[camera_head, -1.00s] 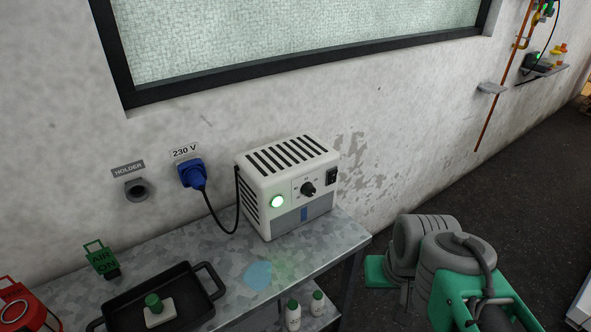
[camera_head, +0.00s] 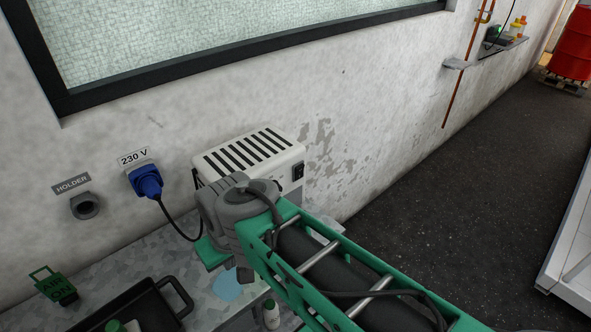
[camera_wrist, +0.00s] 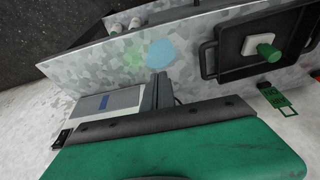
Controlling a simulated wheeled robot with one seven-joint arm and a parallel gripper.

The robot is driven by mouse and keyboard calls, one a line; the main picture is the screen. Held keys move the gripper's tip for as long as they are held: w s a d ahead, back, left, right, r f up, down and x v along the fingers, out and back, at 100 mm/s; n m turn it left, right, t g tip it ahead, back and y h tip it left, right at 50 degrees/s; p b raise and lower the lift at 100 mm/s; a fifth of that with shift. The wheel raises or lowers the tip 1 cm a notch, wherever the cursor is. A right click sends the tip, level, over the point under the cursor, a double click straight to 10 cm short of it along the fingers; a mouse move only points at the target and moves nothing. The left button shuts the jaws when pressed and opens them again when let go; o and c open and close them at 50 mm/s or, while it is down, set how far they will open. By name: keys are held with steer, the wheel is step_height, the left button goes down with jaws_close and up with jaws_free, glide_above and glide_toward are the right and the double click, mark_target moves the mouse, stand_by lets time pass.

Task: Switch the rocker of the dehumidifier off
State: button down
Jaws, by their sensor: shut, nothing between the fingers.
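The dehumidifier (camera_head: 250,150) is a white box with dark top slots on the metal bench against the wall. Its black rocker (camera_head: 299,171) shows at the right end of its front; which side is pressed is too small to tell. My arm hides the lamp, knob and most of the front in the head view. My gripper (camera_wrist: 157,92) is shut and empty, in front of the dehumidifier; I see no contact with the rocker.
A blue 230 V plug (camera_head: 146,181) and its black cable are left of the dehumidifier. A black tray (camera_wrist: 232,60) with a green-knobbed piece lies on the bench (camera_wrist: 95,62). Bottles (camera_head: 271,314) stand below. Dark floor at right is open.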

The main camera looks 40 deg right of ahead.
steer(key=w+d+r+n+t, duration=0.1)
steer(key=w+d+n, duration=0.15)
steer(key=d, duration=0.35)
steer(key=w+d+r+n+t+y+b, duration=0.1)
steer(key=w+d+n, duration=0.1)
steer(key=d+n, duration=0.25)
steer(key=w+d+r+n+t, duration=0.1)
steer(key=w+d+n, duration=0.15)
steer(key=d, duration=0.35)
steer(key=s+d+r+n+t, duration=0.1)
steer(key=s+d+n, duration=0.3)
steer(key=d, duration=0.3)
steer(key=s+d+r+n+t, duration=0.2)
steer(key=s+d+n, duration=0.2)
steer(key=d, duration=0.3)
steer(key=shift+r+n+h+b, duration=0.2)
steer(key=shift+n+h+b, duration=0.15)
steer(key=shift+b, duration=0.1)
steer(key=shift+w+d, duration=0.1)
